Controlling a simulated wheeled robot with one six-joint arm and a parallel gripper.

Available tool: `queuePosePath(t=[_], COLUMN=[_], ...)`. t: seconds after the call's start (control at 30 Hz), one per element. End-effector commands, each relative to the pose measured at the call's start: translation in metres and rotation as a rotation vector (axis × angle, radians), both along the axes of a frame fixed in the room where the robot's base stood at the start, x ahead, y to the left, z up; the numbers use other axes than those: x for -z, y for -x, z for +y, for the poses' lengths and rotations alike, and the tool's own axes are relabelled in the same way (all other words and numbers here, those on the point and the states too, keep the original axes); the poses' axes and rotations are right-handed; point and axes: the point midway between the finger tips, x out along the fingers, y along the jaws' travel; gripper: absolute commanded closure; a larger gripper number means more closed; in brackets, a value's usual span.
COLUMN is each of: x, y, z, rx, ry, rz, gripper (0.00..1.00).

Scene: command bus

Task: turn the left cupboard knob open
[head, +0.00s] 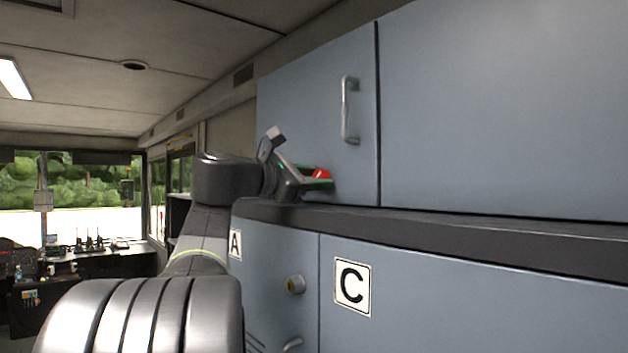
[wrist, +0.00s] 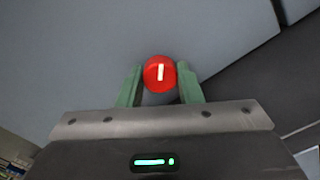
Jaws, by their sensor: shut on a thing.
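The red knob (wrist: 160,73) is round with a white bar on its face, and the bar stands upright in the wrist view. It sits low on the upper left cupboard door (head: 300,100), and in the head view the red knob (head: 321,173) shows just above my fingers. My gripper (wrist: 160,84) has its two green fingers on either side of the knob, shut on it. In the head view my gripper (head: 318,180) reaches the door from the left. The door looks flush with its neighbour.
A metal handle (head: 349,110) stands out from the same door, above and right of the knob. A dark ledge (head: 450,229) runs below the upper cupboards, close under my gripper.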

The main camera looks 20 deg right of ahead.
Motion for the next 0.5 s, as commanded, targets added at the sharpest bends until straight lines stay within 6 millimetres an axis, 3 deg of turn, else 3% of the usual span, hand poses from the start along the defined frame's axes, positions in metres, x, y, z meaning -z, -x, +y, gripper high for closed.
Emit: queuePosePath(t=[0.43,0.47,0.5], x=[0.0002,0.0003,0.0002], y=[-0.0002,-0.0001,-0.0002], z=[0.0001,0.0000,0.0001], rx=[-0.001,-0.001,-0.001], ry=[-0.004,-0.004,-0.004], rz=[-0.010,-0.010,-0.010], gripper=[0.91,0.64,0.56])
